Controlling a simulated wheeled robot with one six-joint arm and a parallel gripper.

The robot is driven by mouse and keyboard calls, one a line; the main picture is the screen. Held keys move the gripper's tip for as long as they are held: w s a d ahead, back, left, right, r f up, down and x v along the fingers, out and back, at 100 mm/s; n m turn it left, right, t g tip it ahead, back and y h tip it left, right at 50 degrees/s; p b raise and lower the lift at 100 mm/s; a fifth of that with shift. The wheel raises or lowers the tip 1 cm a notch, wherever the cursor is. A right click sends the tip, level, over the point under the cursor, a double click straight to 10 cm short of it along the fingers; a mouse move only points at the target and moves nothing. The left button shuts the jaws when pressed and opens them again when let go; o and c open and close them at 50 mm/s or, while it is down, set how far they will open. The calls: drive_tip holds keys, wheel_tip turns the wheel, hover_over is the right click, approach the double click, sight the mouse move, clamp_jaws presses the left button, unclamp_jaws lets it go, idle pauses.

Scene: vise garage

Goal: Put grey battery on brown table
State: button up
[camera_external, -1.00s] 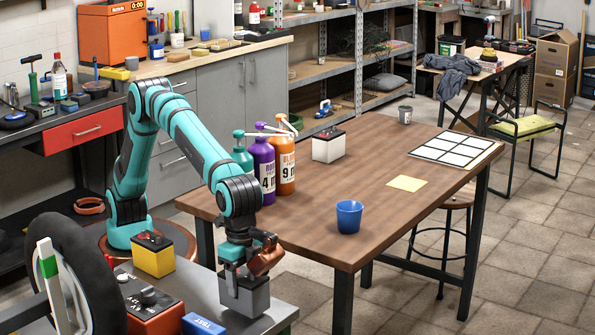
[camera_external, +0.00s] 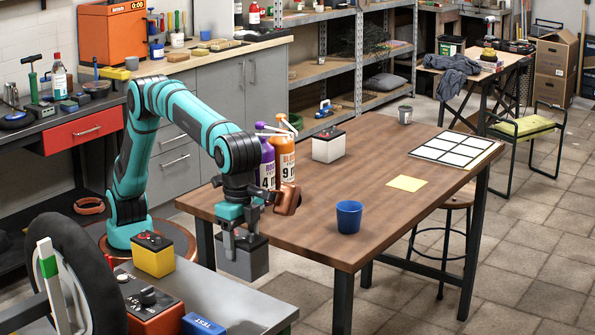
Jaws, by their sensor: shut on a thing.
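The grey battery (camera_external: 243,263) hangs in my gripper (camera_external: 243,243), which is shut on its top. The battery is raised above the grey bench (camera_external: 250,300) at the lower left, at the near left edge of the brown table (camera_external: 310,232). It is apart from the bench top. The brown table stands to the right, with its front left part bare.
On the table are a blue cup (camera_external: 349,217), a white battery (camera_external: 328,146), an orange bottle (camera_external: 286,160), a purple bottle (camera_external: 266,165), a yellow note (camera_external: 407,183) and a white grid (camera_external: 457,149). A yellow battery (camera_external: 153,255) stands on the bench.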

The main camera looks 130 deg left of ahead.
wheel_tip(320, 180, up, 12)
drive_tip(key=w+a+n, duration=0.2)
drive_tip(key=w+a, duration=0.1)
drive_tip(key=a, duration=0.8)
drive_tip(key=w+a+n, duration=0.3)
drive_tip(key=a, duration=0.8)
drive_tip(key=n, duration=1.3)
hover_over(394, 167)
drive_tip(key=shift+f, duration=7.65)
drive_tip(key=o, duration=1.8)
drive_tip(key=shift+f, duration=0.15)
drive_tip(key=shift+c, duration=0.2)
